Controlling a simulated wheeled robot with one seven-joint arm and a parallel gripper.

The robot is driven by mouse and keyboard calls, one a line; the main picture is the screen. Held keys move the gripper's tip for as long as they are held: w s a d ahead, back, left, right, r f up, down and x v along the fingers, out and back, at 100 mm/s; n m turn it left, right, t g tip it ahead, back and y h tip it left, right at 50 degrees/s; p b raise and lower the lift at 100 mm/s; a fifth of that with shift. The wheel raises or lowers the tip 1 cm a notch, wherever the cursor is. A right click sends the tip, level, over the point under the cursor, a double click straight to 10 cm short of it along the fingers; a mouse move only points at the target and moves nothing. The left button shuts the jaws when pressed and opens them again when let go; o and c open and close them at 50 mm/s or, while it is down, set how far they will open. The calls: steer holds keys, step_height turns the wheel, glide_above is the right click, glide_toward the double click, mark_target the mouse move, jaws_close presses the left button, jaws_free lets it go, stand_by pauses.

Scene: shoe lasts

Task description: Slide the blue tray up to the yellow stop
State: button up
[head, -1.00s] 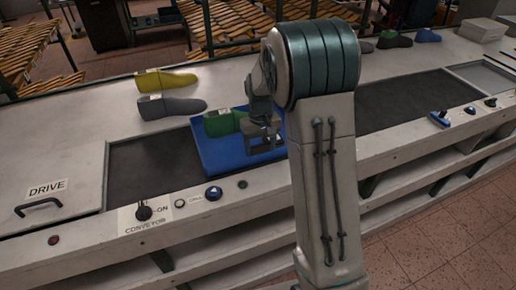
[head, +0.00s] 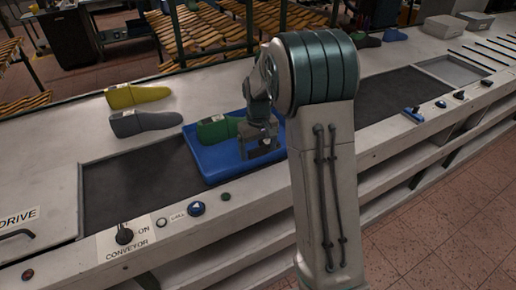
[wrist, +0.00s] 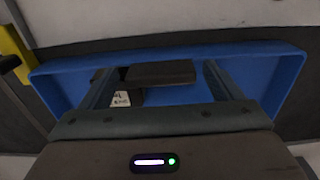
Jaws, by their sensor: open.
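The blue tray (head: 218,168) lies on the dark conveyor belt, carrying a green shoe last (head: 213,130). My gripper (head: 263,150) is lowered at the tray's right part. In the wrist view its fingers (wrist: 160,85) are spread apart over the blue tray (wrist: 185,50). A dark block (wrist: 160,73) shows between them; I cannot tell whether they touch it. A yellow piece (wrist: 12,50), apparently the stop, stands close beside the tray's left corner in the wrist view; contact is unclear. My arm hides the tray's right end and the stop in the head view.
A yellow last (head: 138,95) and a grey last (head: 145,123) stand on the white bench behind the belt. The belt (head: 130,183) is clear left of the tray. A conveyor switch (head: 124,235) and a blue button (head: 196,208) sit on the front edge.

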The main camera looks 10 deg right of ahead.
step_height(320, 180, up, 14)
steer(key=b, duration=0.1)
steer(key=shift+f, duration=0.15)
stand_by(0.5)
steer(key=shift+s, duration=0.1)
steer(key=s+f+m+t, duration=0.2)
steer(key=s+f+t, duration=0.1)
steer(key=s, duration=2.4)
steer(key=shift+a+m, duration=0.35)
steer(key=shift+m, duration=0.05)
